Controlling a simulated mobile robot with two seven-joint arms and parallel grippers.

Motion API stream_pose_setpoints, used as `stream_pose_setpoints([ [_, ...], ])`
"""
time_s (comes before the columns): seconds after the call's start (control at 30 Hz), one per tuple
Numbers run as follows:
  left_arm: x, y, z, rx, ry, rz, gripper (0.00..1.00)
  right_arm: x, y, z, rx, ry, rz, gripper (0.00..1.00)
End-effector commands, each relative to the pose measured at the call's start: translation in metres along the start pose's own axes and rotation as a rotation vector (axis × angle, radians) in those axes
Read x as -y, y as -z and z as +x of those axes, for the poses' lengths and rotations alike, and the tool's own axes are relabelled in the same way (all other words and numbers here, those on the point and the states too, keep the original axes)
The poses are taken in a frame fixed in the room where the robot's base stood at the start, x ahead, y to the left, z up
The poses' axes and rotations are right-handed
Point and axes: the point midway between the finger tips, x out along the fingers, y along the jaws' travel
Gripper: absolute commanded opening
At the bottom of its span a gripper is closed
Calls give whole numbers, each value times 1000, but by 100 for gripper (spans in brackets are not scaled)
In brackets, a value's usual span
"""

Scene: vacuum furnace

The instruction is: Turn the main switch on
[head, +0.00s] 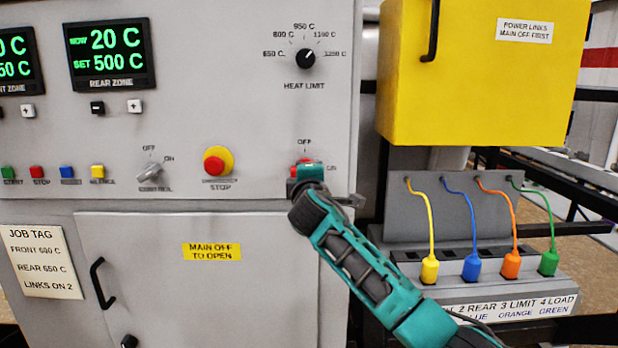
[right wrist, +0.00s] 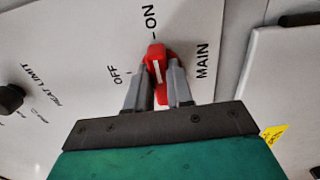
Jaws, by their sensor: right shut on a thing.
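The main switch is a red knob (right wrist: 157,68) on the grey front panel, with OFF and ON marks beside it. In the right wrist view its white line points up the picture, about toward the ON mark. In the head view only a little red of the knob (head: 305,161) shows below the OFF label; my gripper hides most of it. My right gripper (right wrist: 158,75) is shut on the knob, one grey finger on each side. It also shows in the head view (head: 306,170), at the panel's lower right. My left gripper is not in view.
The control switch (head: 150,173) and red stop button (head: 216,161) are left of the main switch. The heat limit dial (head: 306,58) is above it. A yellow box (head: 470,85) and several coloured plugs on cables stand to the right. A door handle (head: 101,283) sticks out lower left.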

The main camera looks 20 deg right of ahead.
Motion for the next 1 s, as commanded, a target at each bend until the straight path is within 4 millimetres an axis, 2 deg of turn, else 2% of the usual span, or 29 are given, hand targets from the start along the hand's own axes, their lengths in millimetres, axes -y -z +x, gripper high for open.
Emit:
stream_pose_setpoints([
  [0.57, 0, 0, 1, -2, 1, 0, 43, -3, -2, 1, 2, -5, 39, 0],
  [0.6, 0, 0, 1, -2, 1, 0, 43, -3, -2, 1, 2, -5, 39, 22],
  [0.87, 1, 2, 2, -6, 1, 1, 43, -2, -1, 0, 1, -3, 36, 47],
  [1.0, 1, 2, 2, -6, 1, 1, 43, -1, -1, 0, 1, -2, 35, 47],
])
